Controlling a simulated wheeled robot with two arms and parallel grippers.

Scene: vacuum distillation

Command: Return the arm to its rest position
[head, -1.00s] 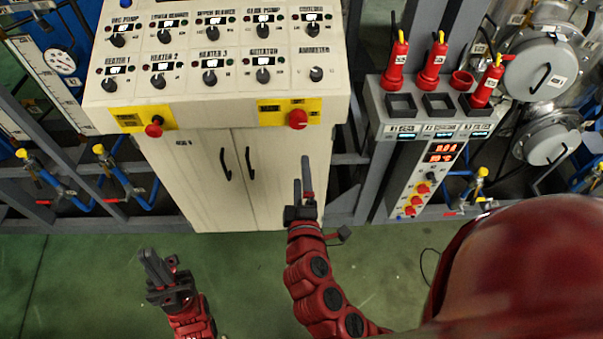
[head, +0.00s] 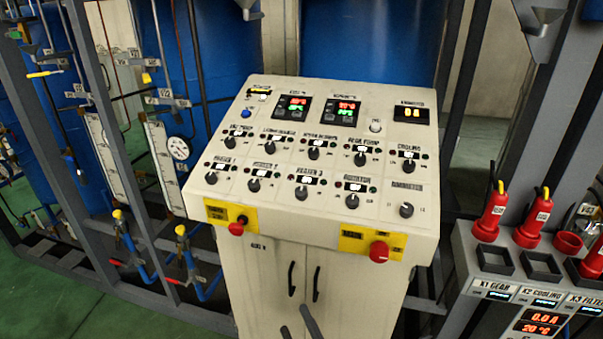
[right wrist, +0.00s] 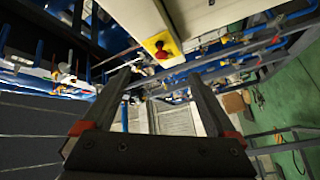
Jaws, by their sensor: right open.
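My right gripper (head: 298,325) shows only as dark fingertips at the bottom edge of the head view, in front of the cabinet doors. In the right wrist view its two fingers (right wrist: 158,82) stand wide apart with nothing between them. The rest of my right arm is out of the head view. My left gripper is in neither view now. The control cabinet (head: 268,222) stands in front of me, with a sloped white panel of knobs and displays.
A red knob on a yellow plate (head: 379,251) sticks out at the cabinet's front right; another (head: 237,227) is at its front left. A grey console (head: 510,262) with red plugs stands at the right. Grey frame posts (head: 92,85) and blue tanks are behind. Green floor (head: 60,310) is clear at lower left.

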